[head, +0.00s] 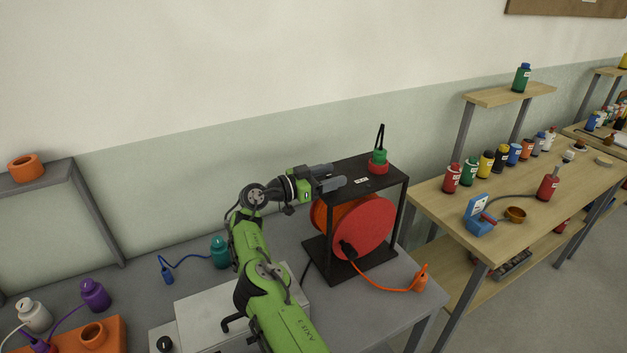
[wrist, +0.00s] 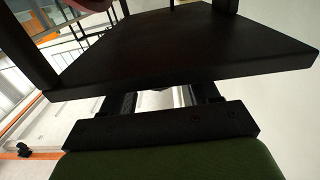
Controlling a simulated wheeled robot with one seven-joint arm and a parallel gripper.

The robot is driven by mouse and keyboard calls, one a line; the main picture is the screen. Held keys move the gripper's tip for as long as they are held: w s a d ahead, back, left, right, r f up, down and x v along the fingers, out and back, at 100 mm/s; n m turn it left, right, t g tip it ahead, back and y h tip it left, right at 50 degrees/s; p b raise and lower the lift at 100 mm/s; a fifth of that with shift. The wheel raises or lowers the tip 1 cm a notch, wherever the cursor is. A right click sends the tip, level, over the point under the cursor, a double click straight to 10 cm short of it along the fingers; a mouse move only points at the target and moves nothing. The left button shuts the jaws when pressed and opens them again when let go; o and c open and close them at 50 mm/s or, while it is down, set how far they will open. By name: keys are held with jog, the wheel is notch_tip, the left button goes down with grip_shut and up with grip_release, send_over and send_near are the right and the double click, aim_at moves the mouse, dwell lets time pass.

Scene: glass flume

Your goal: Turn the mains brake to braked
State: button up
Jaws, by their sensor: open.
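A black reel stand (head: 366,174) holds an orange and red reel (head: 362,228) on the grey bench. A small black part (head: 347,249) sits low on the reel's red face. A red and green piece (head: 378,160) with a thin black upright loop stands on the stand's top. No part is clearly marked as the mains brake, and its setting cannot be read. My gripper (head: 331,177) is open and empty at the top left edge of the stand. In the wrist view, a black plate of the stand (wrist: 180,45) lies just beyond my open fingers (wrist: 163,99).
An orange plug (head: 422,277) lies at the bench's right end on an orange cable. A teal bottle (head: 220,252) and a pale box (head: 215,310) are left of the stand. A wooden table (head: 500,235) with several bottles stands to the right.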

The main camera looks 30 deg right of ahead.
jog(key=w+a, duration=0.1)
jog(key=a, duration=1.3)
jog(key=shift+a, duration=0.4)
